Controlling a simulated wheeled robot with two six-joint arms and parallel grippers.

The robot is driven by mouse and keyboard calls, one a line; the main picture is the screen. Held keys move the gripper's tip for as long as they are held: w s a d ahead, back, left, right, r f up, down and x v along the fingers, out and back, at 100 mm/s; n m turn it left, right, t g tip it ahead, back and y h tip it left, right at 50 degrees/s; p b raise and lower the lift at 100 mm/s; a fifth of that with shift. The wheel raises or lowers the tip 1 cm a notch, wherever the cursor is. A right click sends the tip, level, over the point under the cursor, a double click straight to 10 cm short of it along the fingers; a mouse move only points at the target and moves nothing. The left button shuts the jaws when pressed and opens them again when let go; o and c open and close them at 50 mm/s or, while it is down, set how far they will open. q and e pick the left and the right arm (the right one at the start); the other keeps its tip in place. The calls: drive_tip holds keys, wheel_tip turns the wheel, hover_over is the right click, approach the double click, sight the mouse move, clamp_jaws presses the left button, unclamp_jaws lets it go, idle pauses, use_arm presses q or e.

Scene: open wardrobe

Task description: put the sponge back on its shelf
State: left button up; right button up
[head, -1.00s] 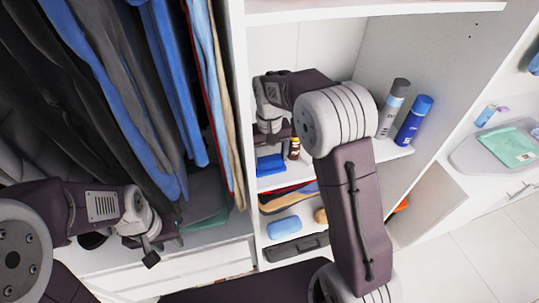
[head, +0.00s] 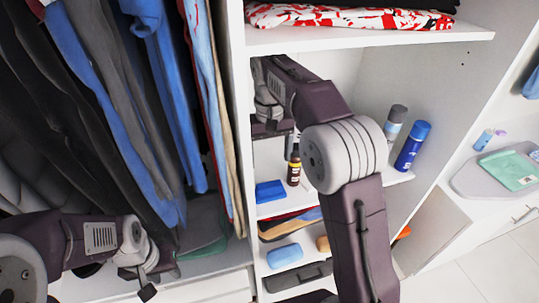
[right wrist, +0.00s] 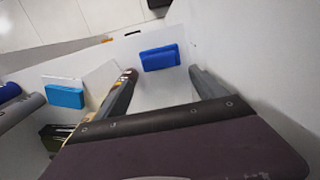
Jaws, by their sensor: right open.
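A dark blue block (head: 270,191) lies near the front left of the middle shelf (head: 283,207). It also shows in the right wrist view (right wrist: 160,57), ahead of and between the fingers. A paler blue rounded block (head: 285,255) lies on the compartment below. I cannot tell for sure which of these is the sponge. My right gripper (right wrist: 162,76) is open and empty inside the wardrobe; in the head view it is above the middle shelf, partly hidden by my arm. My left gripper (head: 147,286) hangs low at the left before the clothes, its jaws unclear.
A brown bottle (head: 294,168) stands right of the dark blue block. A grey can (head: 393,124) and a blue can (head: 412,146) stand further right. Another light blue item (right wrist: 65,96) shows in the right wrist view. The wardrobe divider (head: 238,110) bounds the left.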

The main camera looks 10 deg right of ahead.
drive_tip(key=s+f, duration=0.2)
drive_tip(key=s+d+f, duration=0.1)
drive_tip(key=s+f, duration=0.1)
drive_tip(key=f, duration=0.1)
drive_tip(key=s+d+f, duration=0.1)
drive_tip(key=s+f, duration=0.1)
drive_tip(key=f, duration=0.1)
drive_tip(key=shift+s+f, duration=0.1)
drive_tip(key=shift+f, duration=0.05)
drive_tip(key=s+d+f+t, duration=0.1)
drive_tip(key=s+d+f, duration=0.1)
drive_tip(key=s+f, duration=0.6)
drive_tip(key=s, duration=0.3)
drive_tip(key=shift+s+d+f+m, duration=0.15)
drive_tip(key=shift+s+d+m, duration=0.05)
drive_tip(key=shift+s+m, duration=0.15)
wheel_tip(320, 180, down, 15)
drive_tip(key=b, duration=1.5)
